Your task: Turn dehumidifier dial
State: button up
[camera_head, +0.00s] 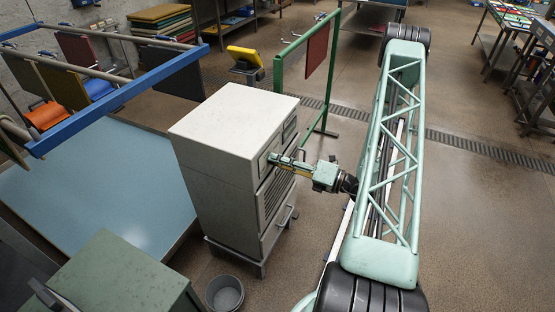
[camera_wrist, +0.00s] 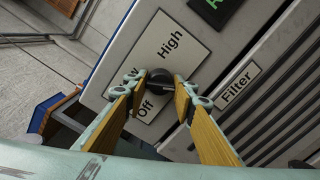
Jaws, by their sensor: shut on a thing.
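The dehumidifier (camera_head: 225,150) is a tall pale grey cabinet in the middle of the head view. Its front faces right, toward my arm. The dial (camera_wrist: 160,84) is a small black knob in the wrist view, on a pale plate (camera_wrist: 172,42) marked "High" and "Off"; a third word is mostly hidden by a finger. My gripper (camera_wrist: 160,80) has its two yellow-faced fingers on either side of the dial and is shut on it. In the head view my gripper (camera_head: 278,160) reaches the upper front of the cabinet, and the dial is hidden there.
A "Filter" label (camera_wrist: 238,86) and dark vent slats lie right of the dial. A grey bucket (camera_head: 224,293) stands by the cabinet's base. A green frame (camera_head: 278,78) stands behind it, and a blue-topped table (camera_head: 90,185) is at left. Open floor lies at right.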

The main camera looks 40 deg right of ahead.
jog(key=m+p, duration=0.2)
jog(key=m, duration=0.3)
jog(key=shift+m, duration=0.3)
dwell(0.4)
jog(key=o, duration=0.9)
jog(key=shift+s, duration=0.1)
jog(key=shift+v, duration=5.9)
